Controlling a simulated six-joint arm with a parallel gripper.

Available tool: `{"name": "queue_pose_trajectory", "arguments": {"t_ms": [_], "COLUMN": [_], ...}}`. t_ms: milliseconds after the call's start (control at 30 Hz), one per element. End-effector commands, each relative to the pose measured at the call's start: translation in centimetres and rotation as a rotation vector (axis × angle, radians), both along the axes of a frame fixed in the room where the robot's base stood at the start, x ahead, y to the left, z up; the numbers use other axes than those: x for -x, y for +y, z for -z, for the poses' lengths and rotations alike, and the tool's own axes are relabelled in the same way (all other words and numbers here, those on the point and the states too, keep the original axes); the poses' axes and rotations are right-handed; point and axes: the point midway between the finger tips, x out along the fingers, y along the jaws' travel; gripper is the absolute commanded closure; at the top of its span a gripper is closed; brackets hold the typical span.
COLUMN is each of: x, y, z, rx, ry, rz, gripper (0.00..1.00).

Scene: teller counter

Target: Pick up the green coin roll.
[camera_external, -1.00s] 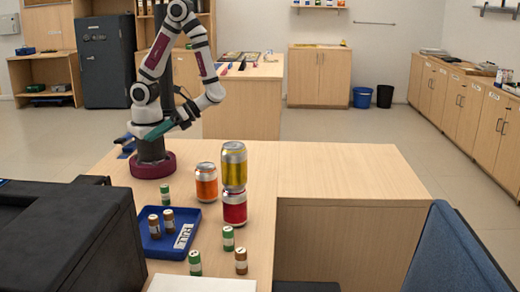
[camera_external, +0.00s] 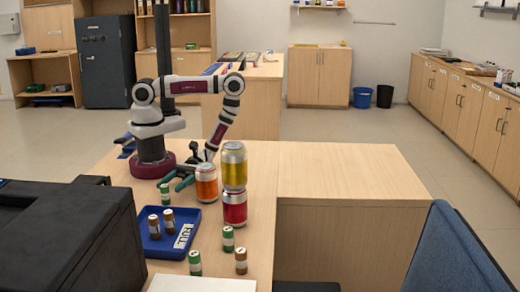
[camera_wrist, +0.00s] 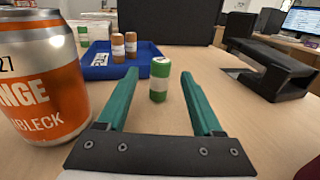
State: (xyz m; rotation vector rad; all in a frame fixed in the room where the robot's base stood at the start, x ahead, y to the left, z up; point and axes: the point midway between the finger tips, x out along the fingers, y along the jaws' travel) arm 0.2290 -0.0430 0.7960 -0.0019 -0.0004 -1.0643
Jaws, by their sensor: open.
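A green coin roll (camera_wrist: 159,84) with a white band stands upright on the counter in the wrist view, just ahead of and between my open fingertips. It also shows in the external view (camera_external: 164,194) beside the blue tray's far edge. My gripper (camera_wrist: 156,76) is open and empty, its two green fingers low over the counter; in the external view my gripper (camera_external: 172,183) is left of the orange can. Two other green rolls stand nearer the external camera, one right of the tray (camera_external: 228,239) and one in front of it (camera_external: 195,263).
An orange can (camera_wrist: 40,80) stands close by my left finger. A yellow can (camera_external: 235,166) is stacked on a red can (camera_external: 235,209). The blue tray (camera_wrist: 95,71) holds two brown rolls (camera_wrist: 131,44). Another brown roll (camera_external: 241,261) stands on the counter.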

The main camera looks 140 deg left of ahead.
Motion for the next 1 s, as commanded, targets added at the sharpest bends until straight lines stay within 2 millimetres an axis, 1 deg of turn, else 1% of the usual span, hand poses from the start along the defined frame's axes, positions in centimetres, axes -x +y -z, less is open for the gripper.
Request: {"name": "queue_pose_trajectory", "arguments": {"t_ms": [33, 100, 200, 433, 567, 600, 667, 700, 767, 800, 1000], "x": [-0.4, -1.1, -1.7, -1.9, -1.9, -1.9, -1.9, -1.9, -1.9, -1.9, -1.9], "y": [-1.1, -2.3, -3.3, -3.5, -3.5, -3.5, -3.5, -3.5, -3.5, -3.5, -3.5], "z": [0.0, 0.0, 0.0, 0.0, 0.0, 0.0, 0.0, 0.0, 0.0, 0.0, 0.0], "rx": [0.002, 0.0, -0.002, -0.001, -0.001, -0.001, -0.001, -0.001, -0.001, -0.001, -0.002], "ry": [0.001, 0.0, 0.001, 0.0, 0.0, 0.0, 0.0, 0.0, 0.0, 0.0, -0.001], "rz": [0.01, 0.009, 0.005, 0.001, 0.001, 0.001, 0.002, 0.002, 0.002, 0.002, 0.002], "gripper": [0.32, 0.32, 0.32, 0.32, 0.56, 0.63, 0.74, 0.81, 0.92, 0.99, 1.0]}}
